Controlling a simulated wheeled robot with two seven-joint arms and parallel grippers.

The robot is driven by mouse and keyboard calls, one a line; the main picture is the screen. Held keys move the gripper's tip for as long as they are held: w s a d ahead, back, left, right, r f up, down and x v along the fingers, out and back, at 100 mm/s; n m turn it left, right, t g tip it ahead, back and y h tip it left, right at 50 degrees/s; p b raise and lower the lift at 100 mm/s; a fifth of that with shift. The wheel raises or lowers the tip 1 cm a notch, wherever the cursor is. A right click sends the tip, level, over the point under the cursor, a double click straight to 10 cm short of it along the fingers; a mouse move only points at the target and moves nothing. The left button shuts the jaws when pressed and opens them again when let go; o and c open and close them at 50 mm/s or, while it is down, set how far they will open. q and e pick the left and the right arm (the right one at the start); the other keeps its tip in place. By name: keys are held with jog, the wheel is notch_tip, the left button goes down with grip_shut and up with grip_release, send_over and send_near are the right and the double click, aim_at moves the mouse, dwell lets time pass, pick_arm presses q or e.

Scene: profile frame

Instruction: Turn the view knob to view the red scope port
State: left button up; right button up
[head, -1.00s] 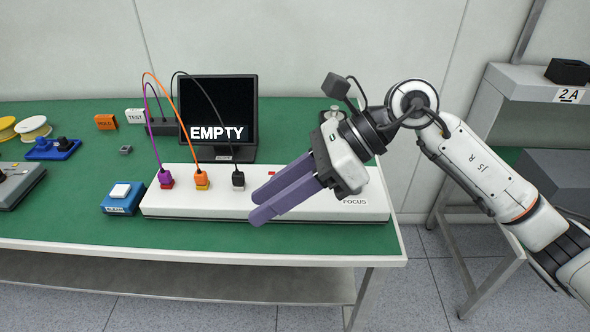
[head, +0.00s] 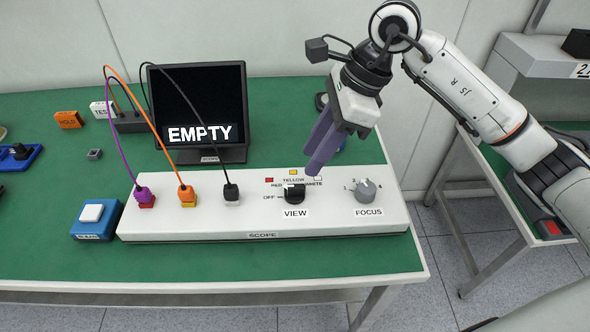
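The black view knob (head: 294,194) sits on the white scope box (head: 250,224), above the VIEW label. OFF is marked at its left, with red, yellow and white marks around its far side; its exact pointer direction is too small to tell. The red scope port (head: 146,203) at the box's left holds a purple plug (head: 143,193). The monitor (head: 203,100) reads EMPTY. My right gripper (head: 311,160) points down just behind the knob, apart from it, holding nothing visible. Its purple fingers overlap, hiding their gap. My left gripper is out of view.
The focus knob (head: 365,190) stands right of the view knob. An orange plug (head: 186,193) and a black plug (head: 231,191) stand in ports to the left, with cables looping up behind. A blue box with a white button (head: 93,222) is left of the scope box.

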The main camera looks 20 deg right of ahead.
aim_at(295, 186)
jog(key=x, duration=0.8)
jog(key=shift+p, duration=0.35)
grip_shut()
